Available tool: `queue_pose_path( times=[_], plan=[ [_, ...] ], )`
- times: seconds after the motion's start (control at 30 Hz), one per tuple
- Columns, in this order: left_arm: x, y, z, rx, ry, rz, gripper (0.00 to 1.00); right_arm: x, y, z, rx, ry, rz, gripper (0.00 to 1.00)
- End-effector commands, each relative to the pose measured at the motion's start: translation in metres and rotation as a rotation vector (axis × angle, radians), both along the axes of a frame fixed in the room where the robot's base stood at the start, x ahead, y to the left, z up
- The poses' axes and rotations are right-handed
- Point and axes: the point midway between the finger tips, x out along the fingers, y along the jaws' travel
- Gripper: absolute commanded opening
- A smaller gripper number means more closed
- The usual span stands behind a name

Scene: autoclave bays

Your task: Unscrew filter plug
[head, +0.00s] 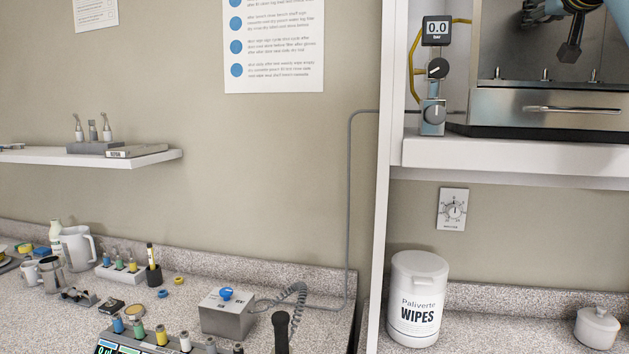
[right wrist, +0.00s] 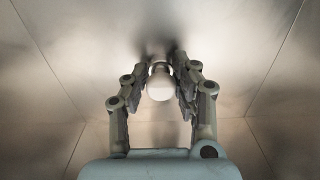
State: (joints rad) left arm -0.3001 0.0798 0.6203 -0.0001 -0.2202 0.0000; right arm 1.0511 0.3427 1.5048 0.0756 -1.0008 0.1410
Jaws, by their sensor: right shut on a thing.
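In the right wrist view, a pale rounded plug (right wrist: 160,84) sits between the two fingers of my right gripper (right wrist: 163,76), and the fingers are shut on it. Its far side and the seat behind it are hidden. Brushed metal walls surround it. In the head view, my right gripper (head: 570,45) shows at the top right, inside the metal chamber (head: 520,50) on the shelf; the plug cannot be made out there. My left gripper is in neither view.
The chamber stands on a white shelf (head: 510,155), with a handled metal front (head: 560,108) below its opening. Below are a wipes tub (head: 417,300) and a lidded white jar (head: 597,328). Several small items crowd the left counter.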

Motion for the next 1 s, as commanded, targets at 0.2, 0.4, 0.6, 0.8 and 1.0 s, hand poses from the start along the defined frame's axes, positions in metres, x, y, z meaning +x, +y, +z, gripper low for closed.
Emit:
queue_pose_path(
  times=[0.2,0.4,0.6,0.8,1.0],
  plan=[
    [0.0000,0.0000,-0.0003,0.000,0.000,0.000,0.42,0.0009,0.0003,-0.0039,-0.091,0.031,0.001,0.00],
    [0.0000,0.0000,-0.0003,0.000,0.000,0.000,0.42,0.0010,0.0003,-0.0040,-0.097,0.033,0.001,0.00],
    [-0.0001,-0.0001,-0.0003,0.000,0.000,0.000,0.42,0.0010,0.0002,-0.0043,-0.358,0.096,0.002,0.00],
    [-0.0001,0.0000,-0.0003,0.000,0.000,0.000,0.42,0.0010,0.0003,-0.0044,-0.629,0.161,0.003,0.00],
    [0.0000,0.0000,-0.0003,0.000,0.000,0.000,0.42,0.0010,0.0002,-0.0042,-0.674,0.171,0.003,0.00]
  ],
)
